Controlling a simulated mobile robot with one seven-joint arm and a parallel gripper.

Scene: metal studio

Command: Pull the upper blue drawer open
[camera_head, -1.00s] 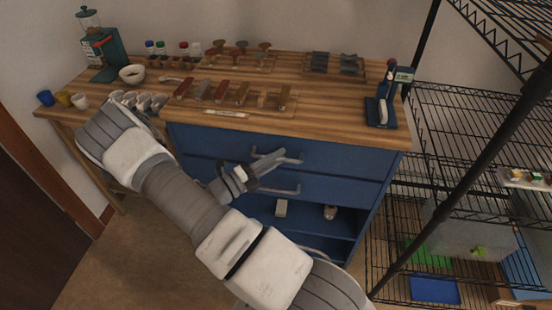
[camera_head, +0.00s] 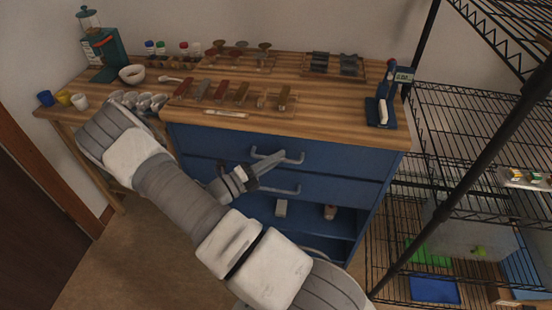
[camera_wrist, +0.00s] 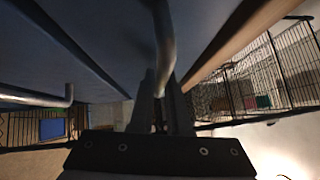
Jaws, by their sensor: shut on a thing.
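The upper blue drawer (camera_head: 338,158) is the top drawer of a blue cabinet under a wooden worktop. Its front looks flush or nearly flush with the cabinet. Its grey bar handle (camera_head: 292,158) runs across the front. My gripper (camera_head: 271,162) is at the left and middle part of this handle. In the wrist view the handle (camera_wrist: 163,35) runs down between the two fingers of my gripper (camera_wrist: 161,95), which are shut on it. The fingers hide part of the handle.
A lower drawer handle (camera_head: 282,190) sits just below my gripper. Open shelves with small items lie under it. Tools, cups and a scale-like device (camera_head: 382,112) stand on the worktop (camera_head: 330,120). A black wire rack (camera_head: 455,150) stands close on the right.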

